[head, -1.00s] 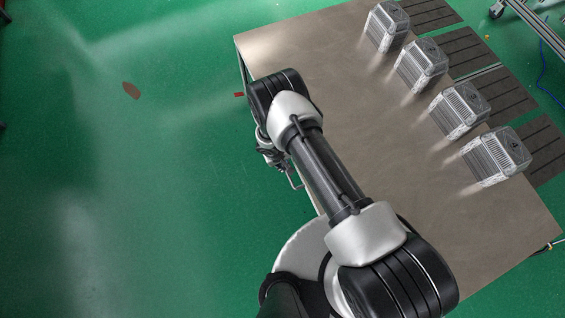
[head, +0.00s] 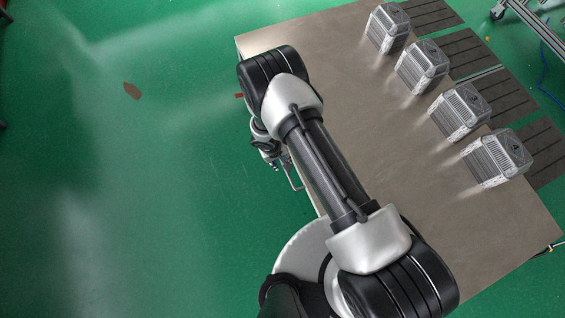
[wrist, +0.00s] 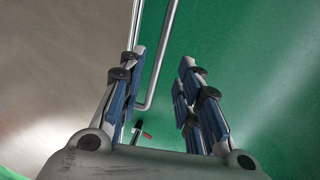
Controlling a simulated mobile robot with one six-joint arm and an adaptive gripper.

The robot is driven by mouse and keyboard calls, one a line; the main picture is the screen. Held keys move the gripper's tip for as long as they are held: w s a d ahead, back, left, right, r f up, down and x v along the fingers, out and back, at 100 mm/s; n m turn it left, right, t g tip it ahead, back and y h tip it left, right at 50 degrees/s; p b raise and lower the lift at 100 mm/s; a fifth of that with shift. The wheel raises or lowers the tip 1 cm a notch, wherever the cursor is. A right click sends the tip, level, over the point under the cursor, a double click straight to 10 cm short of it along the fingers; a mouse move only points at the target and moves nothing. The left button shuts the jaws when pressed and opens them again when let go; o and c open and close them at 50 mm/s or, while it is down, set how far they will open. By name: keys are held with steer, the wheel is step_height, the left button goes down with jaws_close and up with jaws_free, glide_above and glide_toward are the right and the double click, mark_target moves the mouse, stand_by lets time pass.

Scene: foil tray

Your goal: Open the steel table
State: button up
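The steel table (head: 455,225) has a wide brown-grey top in the head view, and part of its surface also fills the left of the wrist view (wrist: 50,50). A thin grey bar handle (wrist: 165,60) runs along the table's near side in the wrist view and bends at its lower end. It also shows in the head view (head: 293,180). My gripper (wrist: 157,68) is open, with the bar between its two fingers in the wrist picture; I cannot tell whether they touch it. In the head view my gripper is mostly hidden beneath my arm at the table's left edge.
Several ribbed metal blocks (head: 460,112) stand in a row along the table's right side. Dark slatted panels (head: 490,90) lie beyond them. A metal frame (head: 530,20) is at the top right. The green floor (head: 120,180) left of the table is mostly clear.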

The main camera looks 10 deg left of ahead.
steer(key=r, duration=0.3)
steer(key=a+r, duration=0.1)
steer(key=r, duration=0.1)
steer(key=shift+s+r, duration=0.35)
steer(key=w+d+r+m+t, duration=0.1)
steer(key=w+d+r, duration=0.15)
steer(key=r, duration=0.45)
steer(key=w+d+r+m, duration=0.1)
steer(key=w+r, duration=0.3)
steer(key=r, duration=0.4)
steer(key=s+d+r+m, duration=0.1)
steer(key=d+r, duration=0.3)
steer(key=r, duration=0.4)
steer(key=d+r+m+t, duration=0.1)
steer(key=d+r, duration=0.4)
steer(key=r, duration=0.3)
steer(key=s+d+r+m, duration=0.1)
steer(key=d+r, duration=0.3)
steer(key=r, duration=0.4)
steer(key=s+d+r+m+y, duration=0.1)
steer(key=s+d+r, duration=0.2)
steer(key=s+r, duration=0.3)
steer(key=s+d+r+t, duration=0.1)
steer(key=s+d+r, duration=0.3)
steer(key=s, duration=0.9)
steer(key=shift+s+d+r+m+y, duration=0.15)
steer(key=shift+s+r+m+y, duration=0.2)
steer(key=shift+r, duration=0.6)
